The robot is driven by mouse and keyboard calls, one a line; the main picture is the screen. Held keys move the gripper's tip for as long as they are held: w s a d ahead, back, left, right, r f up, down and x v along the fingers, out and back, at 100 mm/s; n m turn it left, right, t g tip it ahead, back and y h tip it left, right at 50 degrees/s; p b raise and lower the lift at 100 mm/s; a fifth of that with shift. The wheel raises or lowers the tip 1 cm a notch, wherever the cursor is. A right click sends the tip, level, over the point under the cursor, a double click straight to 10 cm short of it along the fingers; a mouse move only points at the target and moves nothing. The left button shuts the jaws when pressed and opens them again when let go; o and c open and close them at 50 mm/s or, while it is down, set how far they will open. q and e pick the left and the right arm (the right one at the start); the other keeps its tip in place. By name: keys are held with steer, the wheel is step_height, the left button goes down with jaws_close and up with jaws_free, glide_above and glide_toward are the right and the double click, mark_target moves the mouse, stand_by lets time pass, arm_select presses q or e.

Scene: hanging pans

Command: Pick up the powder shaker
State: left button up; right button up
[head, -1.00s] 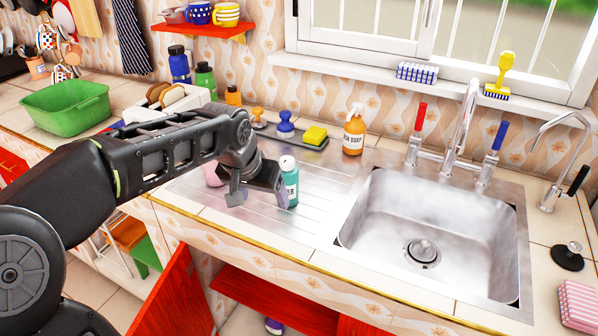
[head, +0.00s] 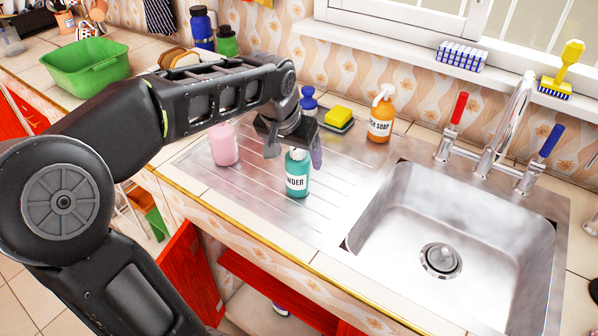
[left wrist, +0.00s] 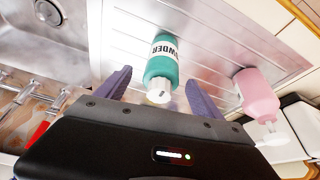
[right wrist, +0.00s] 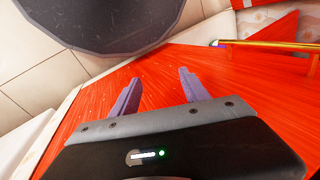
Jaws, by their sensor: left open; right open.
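The teal powder shaker (head: 298,180) with a white cap stands upright on the metal drainboard, left of the sink. In the left wrist view the shaker (left wrist: 162,62) lies between the two purple fingers, its cap toward the palm. My left gripper (head: 294,150) is open and sits over the shaker's top, with a finger to each side; it also shows in the left wrist view (left wrist: 158,86). The cap is partly hidden in the head view. My right gripper (right wrist: 157,92) is open and empty before a red panel, low down and out of the head view.
A pink bottle (head: 224,145) stands just left of the shaker. An orange soap bottle (head: 381,115) and a yellow sponge (head: 338,117) are behind. The sink basin (head: 450,225) opens to the right. The drainboard (head: 265,205) in front is clear.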

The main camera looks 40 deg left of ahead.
arm_select(q)
steer(key=shift+x, duration=0.8)
steer(key=shift+p+x, duration=0.35)
steer(key=shift+x, duration=2.3)
steer(key=shift+a, duration=0.15)
steer(key=c, duration=1.6)
steer(key=shift+r, duration=0.15)
step_height(320, 180, up, 10)
steer(key=shift+f, duration=0.1)
